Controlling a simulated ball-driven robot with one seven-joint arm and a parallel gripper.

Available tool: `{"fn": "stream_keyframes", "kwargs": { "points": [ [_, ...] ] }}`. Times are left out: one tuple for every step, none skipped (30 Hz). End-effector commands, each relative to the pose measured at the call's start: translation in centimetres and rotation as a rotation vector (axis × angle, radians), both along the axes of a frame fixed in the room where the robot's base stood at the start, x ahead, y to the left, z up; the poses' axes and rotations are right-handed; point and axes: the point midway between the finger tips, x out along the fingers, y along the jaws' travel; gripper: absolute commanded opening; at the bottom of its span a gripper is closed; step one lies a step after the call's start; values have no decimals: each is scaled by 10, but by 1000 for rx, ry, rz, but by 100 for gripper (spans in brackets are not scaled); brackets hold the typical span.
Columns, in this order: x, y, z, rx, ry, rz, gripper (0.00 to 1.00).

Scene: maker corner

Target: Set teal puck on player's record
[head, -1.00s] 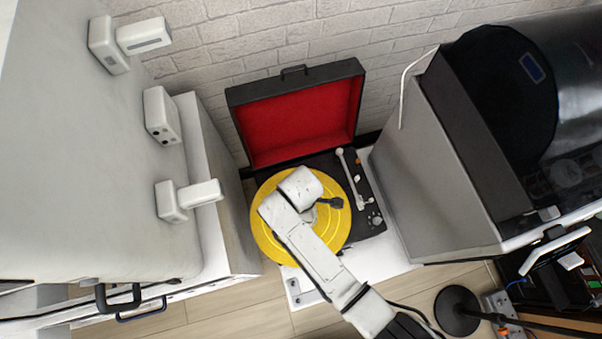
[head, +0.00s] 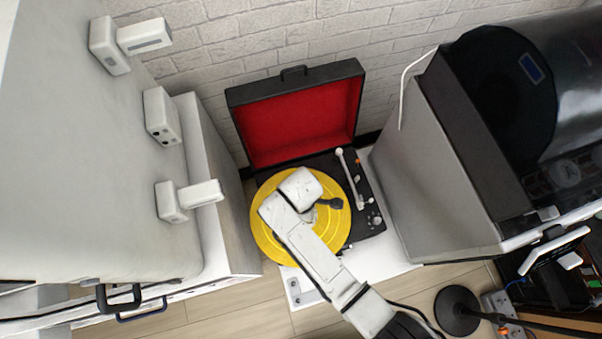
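The record player (head: 368,215) is an open black case with a red-lined lid (head: 297,122) standing up at the back. A yellow record (head: 272,248) lies on its platter. My white arm reaches in from the lower right, and its end is over the middle of the record. My gripper (head: 328,204) shows only as a small dark part beside the white wrist; the wrist hides its fingers from above. I see no teal puck; anything under the wrist is hidden. I cannot tell whether the gripper is touching the record or holding something.
The tonearm (head: 350,178) lies right of the record. A large grey machine (head: 440,170) stands close on the right, and a white cabinet (head: 212,190) on the left. A brick wall (head: 250,50) is behind. A round black base (head: 457,311) stands at lower right.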

Motion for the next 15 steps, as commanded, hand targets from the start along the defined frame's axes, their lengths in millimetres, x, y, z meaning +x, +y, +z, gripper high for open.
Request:
{"fn": "stream_keyframes", "kwargs": {
  "points": [
    [0,0,-1,0,-1,0,19],
    [0,0,-2,0,-1,0,19],
    [0,0,-3,0,-1,0,19],
    [0,0,-3,0,-1,0,19],
    [0,0,-4,0,-1,0,19],
    [0,0,-4,0,-1,0,19],
    [0,0,-5,1,-1,0,19],
    [0,0,-6,1,-1,0,19],
    [0,0,-6,1,-1,0,19],
    [0,0,-7,1,-1,0,19],
    [0,0,-7,1,-1,0,19],
    [0,0,-8,1,-1,0,19],
    [0,0,-9,1,-1,0,19],
    [0,0,-8,1,-1,0,57],
    [0,0,-8,1,-1,0,61]
  ]
}}
